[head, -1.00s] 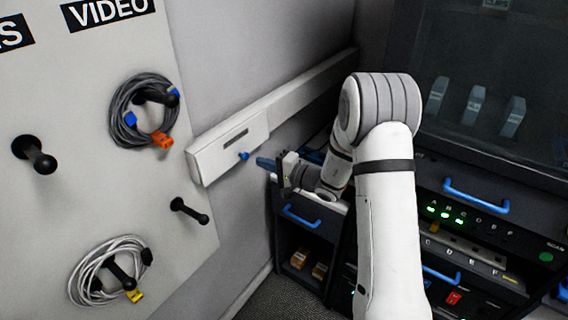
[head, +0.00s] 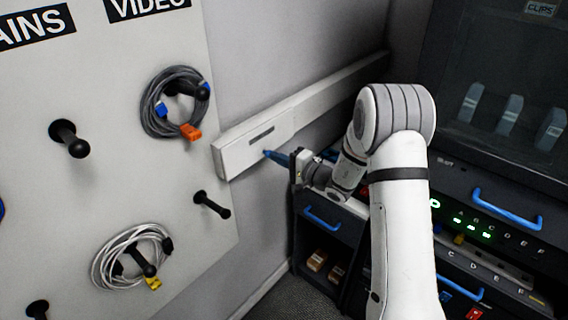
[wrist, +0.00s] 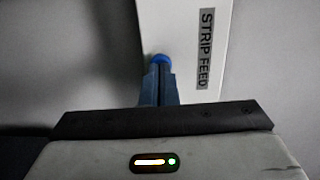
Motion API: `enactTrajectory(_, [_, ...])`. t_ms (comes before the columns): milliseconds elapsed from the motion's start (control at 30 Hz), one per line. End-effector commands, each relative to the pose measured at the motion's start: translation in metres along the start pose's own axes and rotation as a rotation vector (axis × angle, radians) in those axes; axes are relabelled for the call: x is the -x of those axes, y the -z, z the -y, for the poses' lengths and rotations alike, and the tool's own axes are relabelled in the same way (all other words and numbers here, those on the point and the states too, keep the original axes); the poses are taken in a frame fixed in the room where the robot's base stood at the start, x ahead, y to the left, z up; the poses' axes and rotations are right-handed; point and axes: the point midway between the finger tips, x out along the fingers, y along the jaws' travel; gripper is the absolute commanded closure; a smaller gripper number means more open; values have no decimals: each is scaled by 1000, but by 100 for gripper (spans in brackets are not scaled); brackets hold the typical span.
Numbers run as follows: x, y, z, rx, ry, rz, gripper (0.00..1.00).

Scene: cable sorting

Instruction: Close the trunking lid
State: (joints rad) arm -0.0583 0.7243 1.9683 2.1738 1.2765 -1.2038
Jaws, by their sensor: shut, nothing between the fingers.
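The white trunking (head: 335,92) runs along the grey wall. Its lid (head: 240,155) is the near section with a dark label strip, and it looks nearly in line with the rest; whether it is fully seated I cannot tell. In the wrist view the lid (wrist: 182,40) carries a "STRIP FEED" label. My gripper (head: 271,155) is shut and empty, its blue fingers pointing at the lid's lower edge.
A pegboard (head: 90,185) at left bears a grey cable coil (head: 150,120) and a white cable coil (head: 100,270) on black pegs. A dark drawer cabinet (head: 330,240) stands below my gripper. A rack with blue handles (head: 507,208) stands at right.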

Motion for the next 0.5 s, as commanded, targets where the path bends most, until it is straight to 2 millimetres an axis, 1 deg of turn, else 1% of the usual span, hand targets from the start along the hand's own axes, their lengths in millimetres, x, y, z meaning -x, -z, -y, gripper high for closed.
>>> enactTrajectory(33, [-3, 0, -9, 2, 14, 0, 100])
enactTrajectory(133, [-8, 0, -10, 4, 44, 1, 100])
enactTrajectory(300, [-14, -1, -9, 7, 81, 3, 100])
enactTrajectory(500, [-15, -2, -4, 8, 89, 5, 100])
